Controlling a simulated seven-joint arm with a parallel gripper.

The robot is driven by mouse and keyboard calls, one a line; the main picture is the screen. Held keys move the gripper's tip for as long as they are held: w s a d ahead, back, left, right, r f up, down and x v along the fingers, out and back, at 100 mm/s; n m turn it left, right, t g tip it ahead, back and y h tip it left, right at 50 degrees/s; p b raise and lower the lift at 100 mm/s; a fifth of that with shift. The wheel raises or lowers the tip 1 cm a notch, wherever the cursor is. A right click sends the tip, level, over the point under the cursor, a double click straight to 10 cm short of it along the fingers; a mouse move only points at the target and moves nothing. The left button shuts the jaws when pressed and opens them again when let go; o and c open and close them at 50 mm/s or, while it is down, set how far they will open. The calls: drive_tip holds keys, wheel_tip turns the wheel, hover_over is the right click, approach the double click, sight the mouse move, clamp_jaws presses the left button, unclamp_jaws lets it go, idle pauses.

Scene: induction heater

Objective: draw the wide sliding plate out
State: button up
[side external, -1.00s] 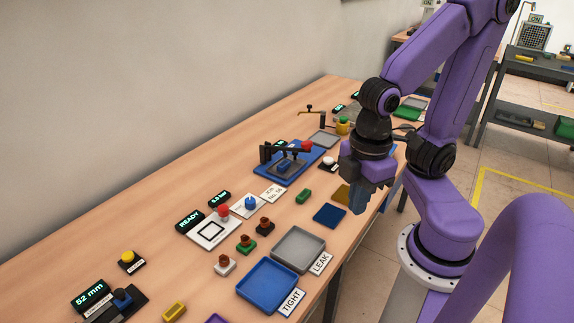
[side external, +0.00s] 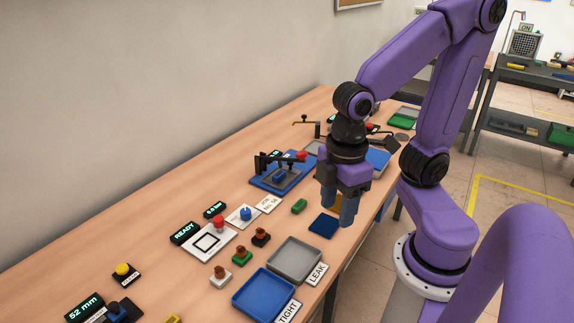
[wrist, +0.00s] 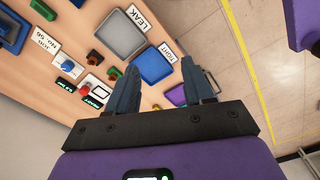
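My gripper (side external: 338,208) hangs above the front edge of the bench, just right of a dark blue square (side external: 323,226). In the wrist view its two fingers (wrist: 160,68) stand well apart with nothing between them, so it is open and empty. No part is plainly recognisable as the wide sliding plate. A blue base (side external: 262,182) with a dark clamp (side external: 264,162), a red knob and a blue block stands behind and left of my gripper. A blue panel (side external: 378,160) shows partly behind my arm; what it belongs to cannot be told.
A grey LEAK tray (side external: 313,247) and a blue TIGHT tray (side external: 238,297) lie near the front edge. Several small stamps, a green block (side external: 299,206) and a white READY plate (side external: 190,251) sit left of my gripper. Bare wood runs along the wall.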

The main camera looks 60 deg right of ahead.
drive_tip(key=w+r+m, duration=0.1)
drive_tip(key=w+r, duration=0.1)
drive_tip(key=w, duration=1.2)
drive_tip(key=w+d+f+m, duration=0.2)
drive_tip(key=w+d, duration=1.7)
drive_tip(key=w+d+f, duration=0.1)
drive_tip(key=d+f, duration=0.1)
drive_tip(key=d, duration=0.6)
drive_tip(key=d+f, duration=0.2)
drive_tip(key=d, duration=0.7)
wheel_tip(320, 180, down, 17)
drive_tip(key=shift+w+r, duration=0.1)
drive_tip(key=shift+w, duration=0.05)
